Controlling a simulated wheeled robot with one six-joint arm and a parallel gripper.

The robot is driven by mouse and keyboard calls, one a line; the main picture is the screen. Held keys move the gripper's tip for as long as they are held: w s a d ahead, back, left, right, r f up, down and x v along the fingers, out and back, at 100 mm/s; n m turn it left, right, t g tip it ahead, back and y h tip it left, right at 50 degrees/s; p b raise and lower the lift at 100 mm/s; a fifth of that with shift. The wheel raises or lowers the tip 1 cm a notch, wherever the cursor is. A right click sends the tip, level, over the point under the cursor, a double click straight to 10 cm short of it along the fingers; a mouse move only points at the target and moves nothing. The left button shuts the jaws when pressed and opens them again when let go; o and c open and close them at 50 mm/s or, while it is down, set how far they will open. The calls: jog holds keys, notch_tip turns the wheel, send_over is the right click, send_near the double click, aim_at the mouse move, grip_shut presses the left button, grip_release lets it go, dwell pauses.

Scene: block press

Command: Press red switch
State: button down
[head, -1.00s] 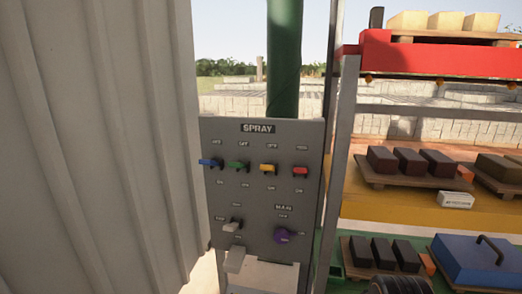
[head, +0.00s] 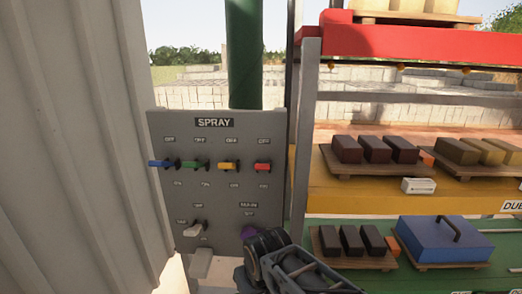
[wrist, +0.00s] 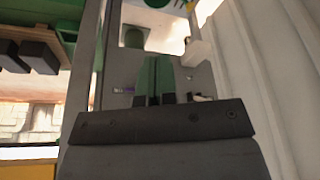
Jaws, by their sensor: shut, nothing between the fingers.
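The red switch (head: 263,166) is the rightmost of a row of coloured switches on the grey SPRAY panel (head: 160,130) in the head view. It sticks out sideways and nothing covers it. I cannot make it out in the wrist view. My gripper (wrist: 157,62) shows two green fingers side by side in the wrist view, shut and empty, with the panel beyond them. In the head view, dark parts of my arm rise from the bottom, below the red switch and partly over the purple knob (head: 248,232).
Blue (head: 160,163), green (head: 194,164) and yellow (head: 228,164) switches stand left of the red one. A white lever (head: 194,229) sits lower. A ribbed wall (head: 70,150) bounds the left. A shelf rack (head: 400,200) with bricks and a blue box (head: 444,241) stands right.

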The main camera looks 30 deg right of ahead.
jog(key=w+d+r+m+g+p, duration=0.1)
jog(key=w+d+r+m+p, duration=0.1)
jog(key=r, duration=1.1)
jog(key=w+d+r+m+g+p, duration=0.1)
jog(key=w+d+r+p, duration=0.4)
jog(key=r, duration=0.7)
jog(key=w+d+r+m+g+p, duration=0.1)
jog(key=w+d+r+m+p, duration=0.1)
jog(key=w+r+p, duration=0.5)
jog(key=w+d+r, duration=0.1)
jog(key=w+r, duration=0.2)
jog(key=r, duration=0.3)
jog(key=shift+d+r+m, duration=0.15)
jog(key=shift+r+m, duration=0.15)
jog(key=shift+m, duration=0.1)
jog(key=b, duration=0.2)
send_near(263, 166)
jog(key=w+f, duration=0.1)
jog(key=w+d+f, duration=0.1)
jog(key=f, duration=0.1)
jog(key=w+f, duration=0.1)
jog(key=f, duration=0.1)
jog(key=shift+w+d+f, duration=0.1)
jog(key=shift+w+d, duration=0.25)
jog(key=shift+s+a+f+p, duration=0.15)
jog(key=shift+s+f, duration=0.05)
jog(key=shift+f, duration=0.25)
jog(key=shift+s+a+f+p, duration=0.15)
jog(key=shift+s+f, duration=0.1)
jog(key=shift+f, duration=0.2)
